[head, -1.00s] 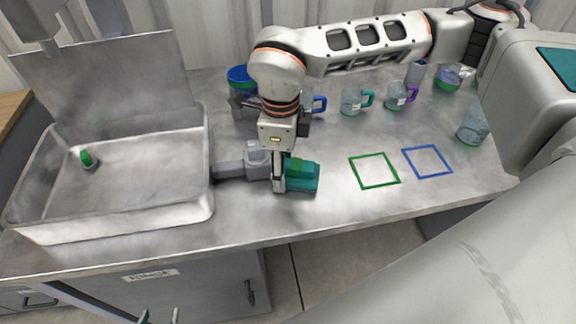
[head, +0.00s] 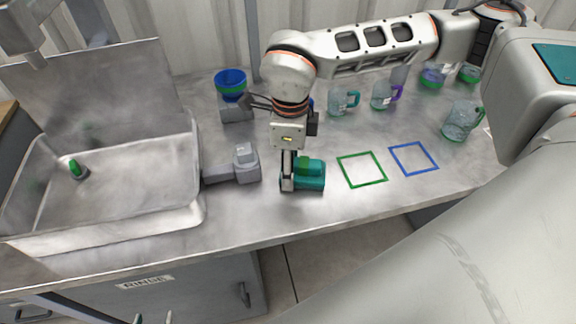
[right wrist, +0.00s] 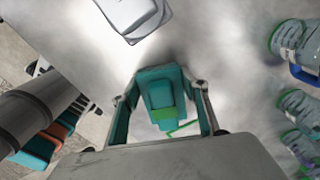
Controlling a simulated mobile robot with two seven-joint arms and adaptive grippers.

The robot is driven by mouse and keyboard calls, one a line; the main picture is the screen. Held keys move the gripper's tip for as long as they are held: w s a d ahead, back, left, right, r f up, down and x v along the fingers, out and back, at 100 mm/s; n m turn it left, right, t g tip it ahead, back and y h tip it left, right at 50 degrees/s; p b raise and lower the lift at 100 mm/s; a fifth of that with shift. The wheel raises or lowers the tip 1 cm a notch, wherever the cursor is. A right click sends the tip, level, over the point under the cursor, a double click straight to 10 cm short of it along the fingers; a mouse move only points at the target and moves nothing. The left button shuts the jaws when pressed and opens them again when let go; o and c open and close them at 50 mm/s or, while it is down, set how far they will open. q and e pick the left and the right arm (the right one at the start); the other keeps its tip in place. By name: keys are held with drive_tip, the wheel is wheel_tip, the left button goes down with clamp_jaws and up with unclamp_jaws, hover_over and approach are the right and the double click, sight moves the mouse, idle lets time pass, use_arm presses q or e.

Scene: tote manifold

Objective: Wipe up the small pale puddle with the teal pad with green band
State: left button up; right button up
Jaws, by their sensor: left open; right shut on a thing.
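The teal pad with green band (head: 314,178) is low over or on the metal counter, left of the green square outline; I cannot tell if it touches. My right gripper (head: 288,183) points down and is shut on it. In the right wrist view the pad (right wrist: 160,92) sits between the fingers of the right gripper (right wrist: 165,108). My left gripper (head: 154,319) shows only its open fingertips at the bottom edge, in front of the cabinet, empty. I cannot make out the small pale puddle clearly among the counter's reflections.
A grey fitting (head: 246,166) stands just left of the pad, beside the sink basin (head: 190,190). Green (head: 375,184) and blue (head: 425,170) square outlines lie to the right. Several glass mugs (head: 383,95) and a blue-green bowl (head: 231,86) stand behind. The front counter is clear.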

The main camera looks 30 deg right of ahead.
drive_tip(key=shift+r+p, duration=1.65)
drive_tip(key=shift+r, duration=1.3)
drive_tip(key=shift+r+p, duration=1)
drive_tip(key=shift+r, duration=0.55)
drive_tip(key=shift+f, duration=0.1)
